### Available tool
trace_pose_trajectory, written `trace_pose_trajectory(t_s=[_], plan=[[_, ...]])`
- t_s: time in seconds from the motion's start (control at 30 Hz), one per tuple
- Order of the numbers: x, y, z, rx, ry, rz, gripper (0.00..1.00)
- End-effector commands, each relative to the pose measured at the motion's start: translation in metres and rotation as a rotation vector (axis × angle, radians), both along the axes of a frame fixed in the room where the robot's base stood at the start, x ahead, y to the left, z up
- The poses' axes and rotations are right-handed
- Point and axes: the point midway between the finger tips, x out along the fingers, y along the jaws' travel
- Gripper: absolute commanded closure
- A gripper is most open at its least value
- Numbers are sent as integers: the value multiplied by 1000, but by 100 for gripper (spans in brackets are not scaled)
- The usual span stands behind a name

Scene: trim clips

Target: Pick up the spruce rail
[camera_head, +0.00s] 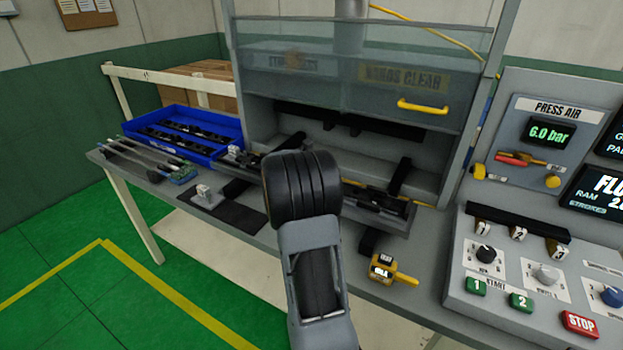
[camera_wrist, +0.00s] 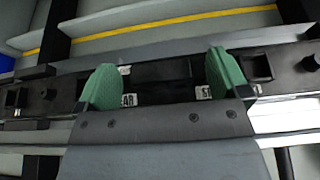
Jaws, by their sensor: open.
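Several long thin rails (camera_head: 145,157) lie side by side at the left end of the bench in the head view. A small green piece (camera_head: 184,173) shows at their near right end. I cannot tell which rail is the spruce one. My gripper (camera_wrist: 165,84) is open, with two green finger pads set apart in the wrist view. It is over a long dark fixture (camera_wrist: 185,70) at the press, with partly hidden white labels between the pads. No rail is clearly held. In the head view my own arm hides the gripper and part of the fixture.
A blue tray (camera_head: 227,131) with dark parts stands at the back left. The press has a clear guard with a yellow handle (camera_head: 422,107) above the fixture. A yellow device (camera_head: 392,272) sits at the front edge. A control panel (camera_head: 530,265) fills the right.

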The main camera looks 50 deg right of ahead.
Motion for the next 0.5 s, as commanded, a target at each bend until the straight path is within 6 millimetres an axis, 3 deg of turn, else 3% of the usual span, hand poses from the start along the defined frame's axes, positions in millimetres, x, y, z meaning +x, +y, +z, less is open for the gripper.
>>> trace_pose_trajectory(t_s=[0.37,0.5], plan=[[3,-10,-4,0,0,1,6],[2,-10,-4,0,0,1,17]])
